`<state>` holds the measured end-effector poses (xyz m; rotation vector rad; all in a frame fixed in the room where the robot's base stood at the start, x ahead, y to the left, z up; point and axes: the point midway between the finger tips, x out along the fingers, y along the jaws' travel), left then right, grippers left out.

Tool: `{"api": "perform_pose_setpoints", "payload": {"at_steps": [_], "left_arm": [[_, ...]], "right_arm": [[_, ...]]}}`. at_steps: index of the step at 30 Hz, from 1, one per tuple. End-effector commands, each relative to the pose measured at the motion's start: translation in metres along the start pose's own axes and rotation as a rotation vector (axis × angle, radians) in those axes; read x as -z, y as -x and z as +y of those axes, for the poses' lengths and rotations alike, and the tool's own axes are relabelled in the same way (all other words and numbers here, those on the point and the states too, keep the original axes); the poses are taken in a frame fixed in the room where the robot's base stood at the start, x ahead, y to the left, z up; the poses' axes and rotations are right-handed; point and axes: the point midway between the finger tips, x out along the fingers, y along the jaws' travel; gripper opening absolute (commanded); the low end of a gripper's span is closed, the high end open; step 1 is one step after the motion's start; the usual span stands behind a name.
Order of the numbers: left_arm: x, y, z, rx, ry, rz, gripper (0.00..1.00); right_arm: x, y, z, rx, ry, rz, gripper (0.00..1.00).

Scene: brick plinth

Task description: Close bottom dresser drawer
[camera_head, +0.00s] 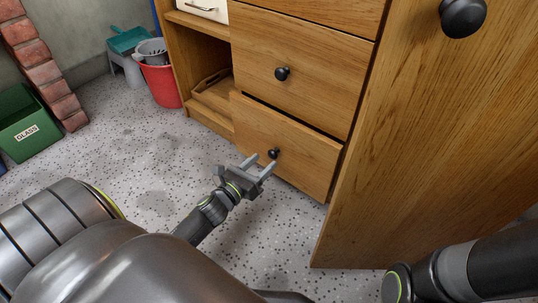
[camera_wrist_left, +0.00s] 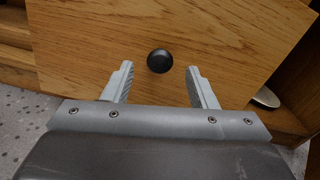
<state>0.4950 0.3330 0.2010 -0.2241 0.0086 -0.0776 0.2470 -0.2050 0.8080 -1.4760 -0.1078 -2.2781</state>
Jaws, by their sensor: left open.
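The bottom dresser drawer (camera_head: 300,160) is wooden and stands a little out from the dresser, with a dark gap above its front. Its round black knob (camera_head: 273,154) is at the middle of the front. My left gripper (camera_head: 260,163) is open and empty, with its two fingers pointing at the drawer front near the knob. In the left wrist view the drawer front (camera_wrist_left: 85,45) fills the upper part, and the knob (camera_wrist_left: 159,61) shows between and just beyond the open fingertips. Whether the fingers touch the wood I cannot tell. My right gripper is out of view.
The drawer above (camera_head: 310,85) looks closed. A large wooden door (camera_head: 430,150) stands close on the right. A red bucket (camera_head: 161,86), a brick column (camera_head: 45,70) and a green glass bin (camera_head: 25,120) are at the left. The speckled floor (camera_head: 140,150) between is clear.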

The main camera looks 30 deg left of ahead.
Motion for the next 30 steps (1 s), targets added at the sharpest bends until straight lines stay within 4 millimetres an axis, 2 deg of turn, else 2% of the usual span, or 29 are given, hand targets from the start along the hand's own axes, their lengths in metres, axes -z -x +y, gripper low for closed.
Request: {"api": "perform_pose_setpoints", "payload": {"at_steps": [3,9,20,30], "left_arm": [[-0.001,-0.019,-0.001,0.001,0.0,-0.001,0.52],[0.0,-0.036,0.0,0.0,0.0,0.0,0.52],[0.0,-0.04,0.0,0.0,0.0,0.0,0.51],[0.0,-0.039,0.0,0.0,0.0,0.0,0.07]], "right_arm": [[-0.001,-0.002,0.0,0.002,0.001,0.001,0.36],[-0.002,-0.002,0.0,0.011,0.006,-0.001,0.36],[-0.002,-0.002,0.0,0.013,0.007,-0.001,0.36],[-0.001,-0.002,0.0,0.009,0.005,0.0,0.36]]}}
